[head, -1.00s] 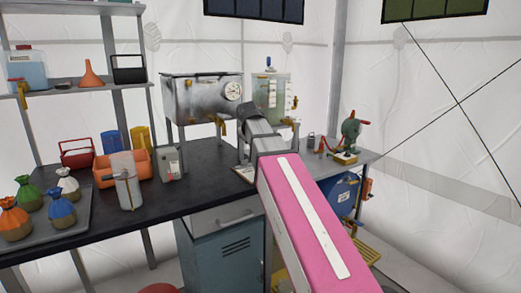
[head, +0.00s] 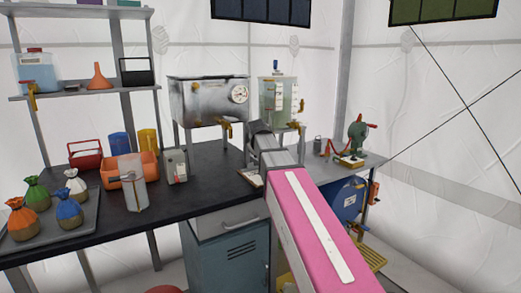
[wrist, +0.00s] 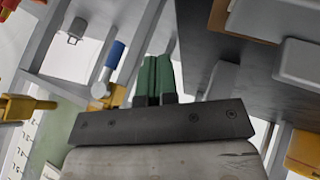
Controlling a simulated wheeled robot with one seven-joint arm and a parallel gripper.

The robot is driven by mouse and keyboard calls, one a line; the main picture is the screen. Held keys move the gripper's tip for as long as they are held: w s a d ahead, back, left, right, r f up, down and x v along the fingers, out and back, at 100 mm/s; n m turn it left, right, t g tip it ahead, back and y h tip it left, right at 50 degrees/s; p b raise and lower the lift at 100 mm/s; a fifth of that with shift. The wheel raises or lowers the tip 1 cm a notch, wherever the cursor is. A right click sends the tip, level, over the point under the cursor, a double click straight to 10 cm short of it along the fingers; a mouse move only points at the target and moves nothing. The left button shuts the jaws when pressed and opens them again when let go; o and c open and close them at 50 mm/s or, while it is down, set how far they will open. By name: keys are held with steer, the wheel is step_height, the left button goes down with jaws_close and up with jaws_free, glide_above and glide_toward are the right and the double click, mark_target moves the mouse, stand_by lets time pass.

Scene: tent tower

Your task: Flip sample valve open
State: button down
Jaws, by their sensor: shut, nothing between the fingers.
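In the wrist view my gripper (wrist: 158,78) has its two green fingers together with nothing between them. A valve with a blue handle (wrist: 115,54) and a yellow body is just left of the fingertips, apart from them. A yellow tap (wrist: 28,106) is farther left. In the head view my gripper (head: 260,128) is a dark shape in front of the tanks, its fingers not clearly visible. A clear tank with greenish liquid (head: 282,97) has yellow fittings and stands behind it. I cannot tell for sure which fitting is the sample valve.
A metal tank with a dial (head: 205,100) stands on legs left of the greenish tank. Bags, an orange bin (head: 113,178) and a jug (head: 132,180) occupy the left.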

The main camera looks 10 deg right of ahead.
steer(key=w+d, duration=0.1)
steer(key=w+d+f, duration=0.1)
steer(key=w+d, duration=0.1)
steer(key=shift+w+d+f, duration=0.15)
steer(key=shift+d+f, duration=0.1)
steer(key=shift+d, duration=0.1)
